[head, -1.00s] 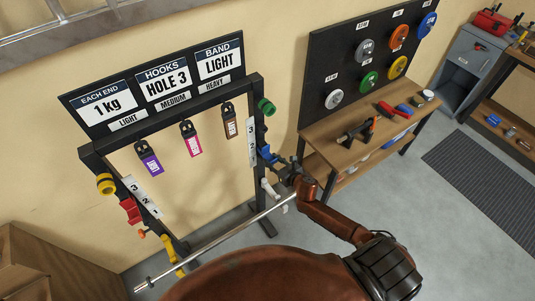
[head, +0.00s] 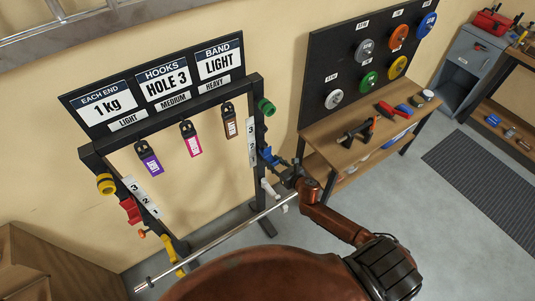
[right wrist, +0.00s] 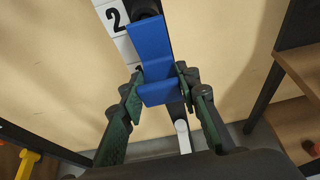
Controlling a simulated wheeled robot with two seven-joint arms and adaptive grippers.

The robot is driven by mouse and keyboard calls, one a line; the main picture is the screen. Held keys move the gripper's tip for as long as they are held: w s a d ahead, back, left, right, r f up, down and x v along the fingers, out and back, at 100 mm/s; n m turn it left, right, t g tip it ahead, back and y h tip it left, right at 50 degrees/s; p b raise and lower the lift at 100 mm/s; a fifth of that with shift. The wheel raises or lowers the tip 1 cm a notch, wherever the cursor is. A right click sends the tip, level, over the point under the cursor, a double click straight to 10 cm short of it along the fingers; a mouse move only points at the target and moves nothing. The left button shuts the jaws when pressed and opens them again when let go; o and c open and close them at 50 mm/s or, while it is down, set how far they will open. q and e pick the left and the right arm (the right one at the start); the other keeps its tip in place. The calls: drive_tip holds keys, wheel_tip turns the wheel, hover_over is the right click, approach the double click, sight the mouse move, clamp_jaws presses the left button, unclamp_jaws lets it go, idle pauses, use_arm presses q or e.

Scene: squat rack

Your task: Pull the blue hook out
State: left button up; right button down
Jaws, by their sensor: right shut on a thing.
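The blue hook (head: 267,155) is at the right post (head: 259,120) of the black squat rack, beside the white number strip (head: 251,141). In the right wrist view the blue hook (right wrist: 152,52) is a bent blue plate just below the number 2, its lower lip between the green-padded fingers. My right gripper (right wrist: 159,88) is shut on this lower part. In the head view my right gripper (head: 279,161) reaches the hook from the right. Whether the hook's peg is still in its hole is hidden. My left gripper is not in view.
A silver bar (head: 215,238) lies low across the rack, with a white hook (head: 269,188) below the blue one. A red hook (head: 131,210) is on the left post. A wooden bench (head: 345,155) with tools stands to the right. A sign above reads "HOLE 3".

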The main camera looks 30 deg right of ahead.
drive_tip(key=shift+s, duration=0.15)
drive_tip(key=s, duration=1)
drive_tip(key=shift+s+d+f+b, duration=0.3)
drive_tip(key=shift+d, duration=0.1)
idle(0.9)
